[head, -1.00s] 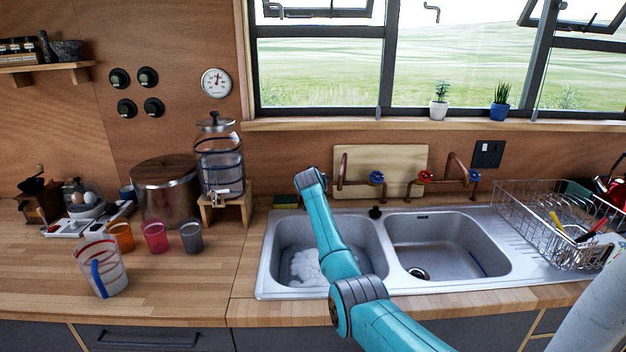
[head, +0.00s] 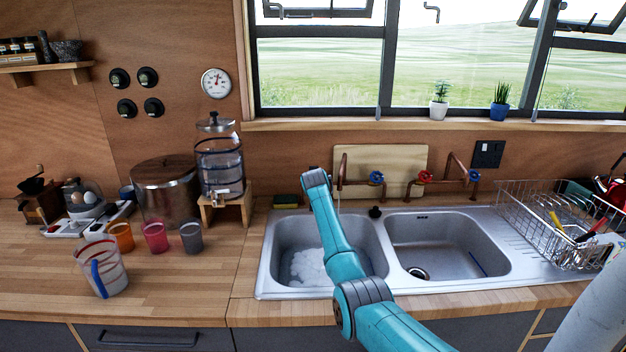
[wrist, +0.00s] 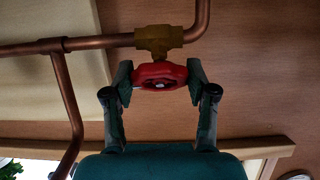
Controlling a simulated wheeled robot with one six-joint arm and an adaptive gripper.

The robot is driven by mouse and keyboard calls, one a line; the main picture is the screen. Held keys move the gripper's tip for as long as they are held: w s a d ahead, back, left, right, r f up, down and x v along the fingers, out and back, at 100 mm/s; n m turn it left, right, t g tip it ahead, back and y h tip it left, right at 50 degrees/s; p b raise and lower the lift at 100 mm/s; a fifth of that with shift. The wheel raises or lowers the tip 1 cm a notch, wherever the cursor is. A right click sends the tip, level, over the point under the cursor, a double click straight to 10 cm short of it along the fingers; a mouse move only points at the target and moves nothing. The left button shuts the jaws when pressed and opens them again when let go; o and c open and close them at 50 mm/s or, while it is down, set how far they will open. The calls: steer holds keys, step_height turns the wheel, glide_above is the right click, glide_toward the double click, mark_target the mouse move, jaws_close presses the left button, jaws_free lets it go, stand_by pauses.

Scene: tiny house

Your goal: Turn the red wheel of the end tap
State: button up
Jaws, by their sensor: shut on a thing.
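The red wheel (wrist: 152,73) of a tap is between the two fingers of my gripper (wrist: 160,84) in the wrist view. The fingertips press on its left and right sides, so the gripper is shut on it. The wheel sits on a brass valve body (wrist: 159,40) joined to copper pipe (wrist: 95,43). In the head view my wrist hides the gripper and this wheel, at the left end of the tap row. Further right are a blue wheel (head: 377,177), another red wheel (head: 425,177) and another blue wheel (head: 474,176).
My arm reaches over the left sink basin (head: 283,232), which holds white foam. A wooden board (head: 405,158) stands behind the taps. A dish rack (head: 548,225) is at the right, a glass dispenser (head: 220,165) at the left.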

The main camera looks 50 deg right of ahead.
steer(key=shift+n+t+y, duration=0.6)
steer(key=shift+n+y, duration=0.1)
steer(key=shift+n, duration=1)
steer(key=o, duration=1.2)
steer(key=shift+v, duration=6)
